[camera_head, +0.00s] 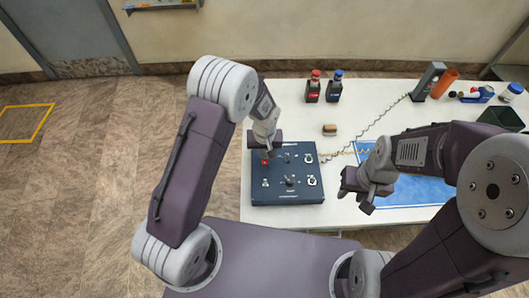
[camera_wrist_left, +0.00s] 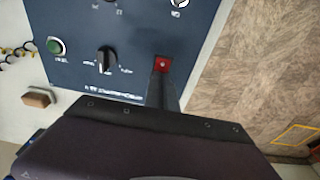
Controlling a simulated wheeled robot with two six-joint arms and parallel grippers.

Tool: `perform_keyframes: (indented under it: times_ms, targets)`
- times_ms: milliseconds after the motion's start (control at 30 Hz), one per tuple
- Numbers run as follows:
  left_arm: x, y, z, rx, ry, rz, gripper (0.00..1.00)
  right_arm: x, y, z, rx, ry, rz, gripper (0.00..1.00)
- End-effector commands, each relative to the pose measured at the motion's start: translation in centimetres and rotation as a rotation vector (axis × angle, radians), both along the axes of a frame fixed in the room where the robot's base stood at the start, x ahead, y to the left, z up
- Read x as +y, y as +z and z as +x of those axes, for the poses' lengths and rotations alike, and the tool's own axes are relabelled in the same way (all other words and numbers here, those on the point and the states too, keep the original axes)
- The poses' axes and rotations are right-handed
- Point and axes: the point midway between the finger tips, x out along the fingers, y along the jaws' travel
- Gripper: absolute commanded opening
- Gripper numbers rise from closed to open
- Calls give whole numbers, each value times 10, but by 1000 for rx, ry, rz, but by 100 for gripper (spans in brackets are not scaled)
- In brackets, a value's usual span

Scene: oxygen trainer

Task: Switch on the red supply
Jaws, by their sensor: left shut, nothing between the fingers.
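The control panel (camera_head: 288,196) is a dark blue box lying on the white table. The red square switch (camera_head: 265,162) sits near its far left corner; the left wrist view also shows it, with a pale spot in its middle (camera_wrist_left: 162,64). My left gripper (camera_head: 266,150) is shut and empty, over the panel's far left edge. In the left wrist view its finger tips (camera_wrist_left: 162,78) end right at the red switch and cover its lower edge; I cannot tell whether they touch. My right gripper (camera_head: 355,200) looks open and empty, to the right of the panel.
A black knob (camera_wrist_left: 106,60) and a green button (camera_wrist_left: 56,46) sit beside the red switch. Red-capped (camera_head: 313,88) and blue-capped (camera_head: 336,88) bottles stand behind the panel. A brown block (camera_head: 330,129), a coiled cord (camera_head: 372,122) and a blue mat (camera_head: 420,190) lie to the right.

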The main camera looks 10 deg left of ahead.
Motion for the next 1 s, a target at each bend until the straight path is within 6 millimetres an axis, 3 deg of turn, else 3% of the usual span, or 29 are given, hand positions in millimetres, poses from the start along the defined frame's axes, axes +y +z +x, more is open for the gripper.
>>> perform_keyframes:
  times_ms: [100, 433, 700, 1000]
  targets:
    - [0, -8, 1, 0, 0, 0, 0, 0, -7, 0, 0, 0, 0, 36]
    - [0, -6, -4, 4, -2, 1, 0, 0, -5, 0, 0, 0, 0, 36]
    - [-2, -5, -18, 12, 0, 3, 0, 0, -5, 0, 0, 0, 0, 36]
    - [-3, -2, -17, 5, 0, 1, 0, 0, -4, 0, 0, 0, 0, 36]
